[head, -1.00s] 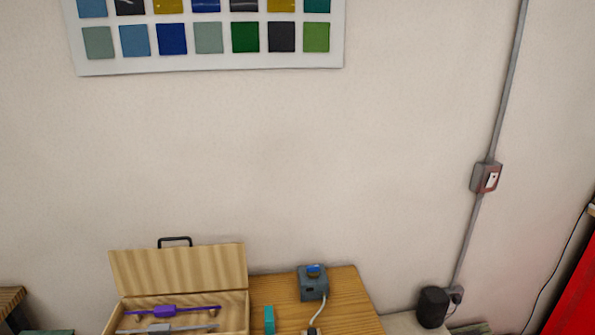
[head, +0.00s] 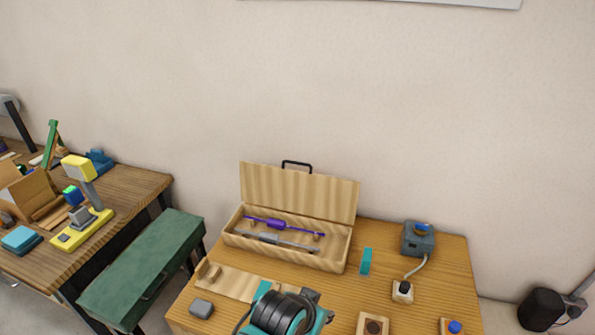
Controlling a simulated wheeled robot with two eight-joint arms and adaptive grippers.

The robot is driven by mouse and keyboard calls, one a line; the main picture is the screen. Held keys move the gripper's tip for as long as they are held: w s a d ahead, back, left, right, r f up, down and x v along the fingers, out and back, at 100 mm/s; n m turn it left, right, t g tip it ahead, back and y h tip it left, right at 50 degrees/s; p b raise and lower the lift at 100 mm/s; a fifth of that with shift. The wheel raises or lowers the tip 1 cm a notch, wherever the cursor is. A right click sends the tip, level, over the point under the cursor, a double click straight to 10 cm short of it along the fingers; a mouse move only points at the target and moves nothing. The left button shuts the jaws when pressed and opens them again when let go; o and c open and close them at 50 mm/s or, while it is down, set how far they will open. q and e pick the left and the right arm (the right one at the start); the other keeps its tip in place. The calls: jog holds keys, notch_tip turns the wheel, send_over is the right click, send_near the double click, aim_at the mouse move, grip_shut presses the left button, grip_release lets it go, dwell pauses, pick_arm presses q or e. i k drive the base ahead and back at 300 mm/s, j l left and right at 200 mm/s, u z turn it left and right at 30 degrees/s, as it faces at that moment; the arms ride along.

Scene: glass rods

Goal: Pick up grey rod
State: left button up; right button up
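The grey rod (head: 270,238) lies lengthwise in an open wooden box (head: 345,256) on the wooden table. It has a thicker grey block near its middle. A purple rod (head: 277,224) lies behind it in the same box, roughly parallel. The box's lid stands up at the back with a dark handle on top. Neither of my grippers is in the head view.
A teal device with a black coil (head: 283,313) is at the table's front edge. A teal block (head: 366,261) and a grey-blue box with a cable (head: 418,239) stand right of the wooden box. A green bench (head: 142,268) and a cluttered second table (head: 130,184) are at left.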

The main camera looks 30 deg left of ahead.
aim_at(266, 237)
jog(key=u, duration=1.3)
